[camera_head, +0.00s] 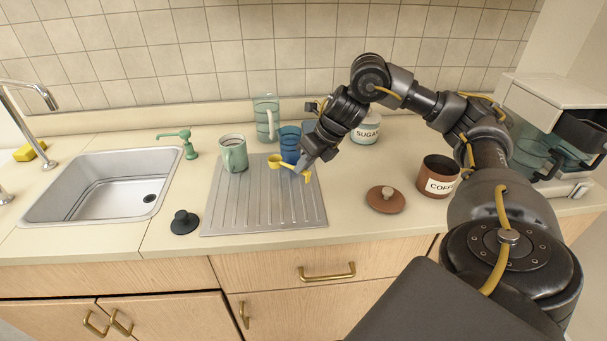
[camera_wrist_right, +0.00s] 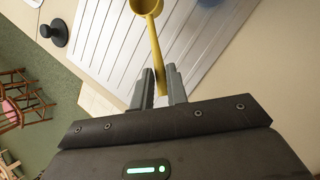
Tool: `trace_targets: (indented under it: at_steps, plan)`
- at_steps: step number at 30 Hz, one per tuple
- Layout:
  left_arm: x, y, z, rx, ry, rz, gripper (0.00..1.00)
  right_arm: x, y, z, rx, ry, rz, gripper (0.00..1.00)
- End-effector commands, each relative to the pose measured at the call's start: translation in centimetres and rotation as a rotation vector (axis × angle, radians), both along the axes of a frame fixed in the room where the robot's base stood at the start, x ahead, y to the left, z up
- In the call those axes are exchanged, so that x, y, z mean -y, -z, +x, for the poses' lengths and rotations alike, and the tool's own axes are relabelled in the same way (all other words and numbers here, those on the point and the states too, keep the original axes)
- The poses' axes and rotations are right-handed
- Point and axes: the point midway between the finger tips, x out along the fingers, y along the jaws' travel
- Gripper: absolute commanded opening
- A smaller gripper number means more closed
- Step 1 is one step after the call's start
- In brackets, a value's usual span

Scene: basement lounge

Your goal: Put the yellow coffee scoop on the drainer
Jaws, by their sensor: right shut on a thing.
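The yellow coffee scoop (camera_head: 279,162) is in my right gripper (camera_head: 304,169), which is shut on its handle. In the head view the scoop is over the upper right part of the ribbed metal drainer (camera_head: 240,213). In the right wrist view the yellow scoop (camera_wrist_right: 152,30) points away from the fingers (camera_wrist_right: 158,88), its bowl cut off at the top edge, with the drainer (camera_wrist_right: 110,35) beneath. I cannot tell whether the scoop touches the drainer. My left gripper is not in view.
A green mug (camera_head: 234,155), a blue cup (camera_head: 290,145) and a clear pitcher (camera_head: 266,118) stand at the drainer's back. The sink (camera_head: 105,187) lies left, with a black stopper (camera_head: 184,222) nearby. A brown lid (camera_head: 386,199) and the coffee canister (camera_head: 437,177) are right.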

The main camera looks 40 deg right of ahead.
Motion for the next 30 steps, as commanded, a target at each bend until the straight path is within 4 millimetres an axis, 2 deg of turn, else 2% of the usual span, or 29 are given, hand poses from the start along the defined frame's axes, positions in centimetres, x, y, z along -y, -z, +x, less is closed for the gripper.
trace_targets:
  at_steps: [5,12,25,26,30]
  plan:
    - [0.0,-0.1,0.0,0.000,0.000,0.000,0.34,0.1,0.5,0.4,-0.003,0.002,0.001,0.00]
    - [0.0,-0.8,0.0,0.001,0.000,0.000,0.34,0.3,3.6,0.7,-0.003,0.002,-0.001,0.00]
    - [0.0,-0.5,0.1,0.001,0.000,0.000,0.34,0.2,4.5,0.8,0.000,0.002,0.000,0.00]
    - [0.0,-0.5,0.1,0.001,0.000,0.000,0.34,0.3,4.5,0.8,0.000,0.002,0.000,0.16]
    - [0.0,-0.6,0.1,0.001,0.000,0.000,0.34,0.2,4.4,0.8,0.000,0.002,0.000,0.35]
